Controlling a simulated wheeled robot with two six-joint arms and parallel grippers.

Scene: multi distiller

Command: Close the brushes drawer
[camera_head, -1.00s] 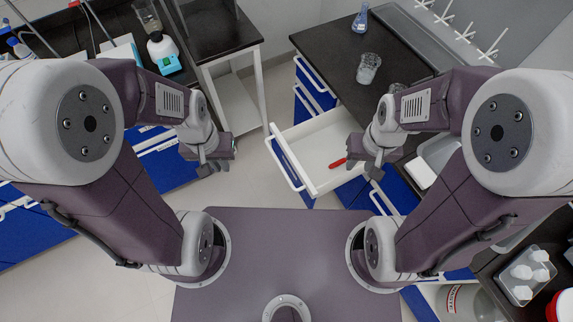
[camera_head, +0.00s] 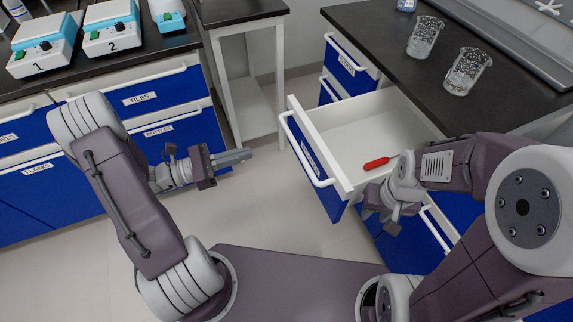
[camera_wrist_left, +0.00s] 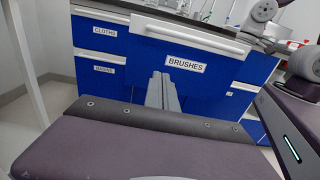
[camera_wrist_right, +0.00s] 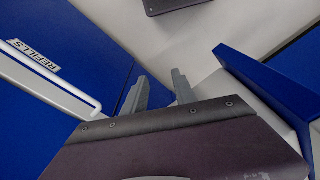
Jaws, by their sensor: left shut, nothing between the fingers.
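The brushes drawer (camera_head: 318,165) is pulled open in the head view, with a blue front, white handle bar and white inside. A red item (camera_head: 376,163) lies in it. In the left wrist view the drawer front (camera_wrist_left: 215,72) faces me and its BRUSHES label is readable. My left gripper (camera_head: 250,155) is shut and empty, to the left of the drawer front and apart from it, its fingers pointing right. My left fingers (camera_wrist_left: 162,90) show together below the label. My right gripper (camera_head: 385,222) is beside the drawer's near side; its fingers (camera_wrist_right: 158,90) are apart and empty.
Glass beakers (camera_head: 425,37) stand on the dark counter above the drawer. Closed drawers (camera_head: 150,100) line the left bench, under numbered devices (camera_head: 112,28). A REFILLS drawer (camera_wrist_right: 60,80) is close to my right gripper. Open floor (camera_head: 275,195) lies before the brushes drawer.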

